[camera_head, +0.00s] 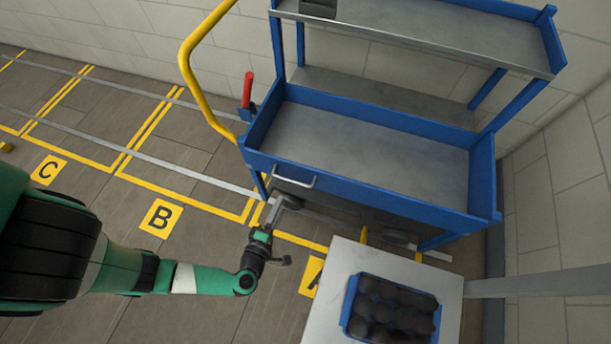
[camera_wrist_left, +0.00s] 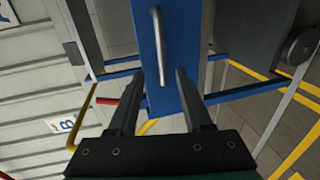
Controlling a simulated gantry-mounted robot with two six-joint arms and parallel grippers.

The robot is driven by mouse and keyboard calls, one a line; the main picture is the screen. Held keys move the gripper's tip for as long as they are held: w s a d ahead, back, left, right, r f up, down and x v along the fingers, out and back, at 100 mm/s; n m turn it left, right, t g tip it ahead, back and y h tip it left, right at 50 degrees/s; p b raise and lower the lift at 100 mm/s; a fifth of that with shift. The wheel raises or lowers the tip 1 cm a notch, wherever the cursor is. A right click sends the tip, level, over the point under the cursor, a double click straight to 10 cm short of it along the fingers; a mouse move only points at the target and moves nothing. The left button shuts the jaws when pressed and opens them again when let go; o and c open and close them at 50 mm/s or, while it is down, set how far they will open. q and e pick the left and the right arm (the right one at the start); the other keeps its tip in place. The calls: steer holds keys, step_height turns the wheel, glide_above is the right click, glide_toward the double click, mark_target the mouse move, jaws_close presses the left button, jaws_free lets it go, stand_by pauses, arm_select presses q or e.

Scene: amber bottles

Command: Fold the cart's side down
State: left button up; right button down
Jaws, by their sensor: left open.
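The cart (camera_head: 360,150) is blue with grey shelves, and its near side (camera_head: 370,185) stands upright along the lower shelf's front edge. A silver bar handle (camera_head: 297,181) is on the left part of that side. In the left wrist view the blue side (camera_wrist_left: 176,70) and its handle (camera_wrist_left: 159,45) lie beyond the fingertips. My left gripper (camera_head: 281,205) is just below the handle in the head view. Its two fingers are apart with nothing between them, and it shows in the left wrist view (camera_wrist_left: 156,78). My right gripper is in neither view.
A red lever (camera_head: 247,90) and a yellow push bar (camera_head: 185,65) are at the cart's left end. A white-topped stand (camera_head: 340,270) with a blue crate (camera_head: 349,305) of dark round-topped items is in front. Floor by the B sign (camera_head: 161,218) is clear.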

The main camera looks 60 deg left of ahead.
mark_target(294, 180)
arm_select(q)
steer(key=b+x, duration=0.1)
steer(key=x, duration=0.2)
steer(key=b+x, duration=0.2)
steer(key=x, duration=0.2)
steer(key=b+x, duration=0.1)
steer(key=x, duration=0.3)
steer(key=shift+w+d+f, duration=0.1)
steer(key=shift+w+d, duration=0.1)
steer(key=shift+w, duration=0.25)
steer(key=shift+c, duration=0.2)
jaws_close()
stand_by(0.8)
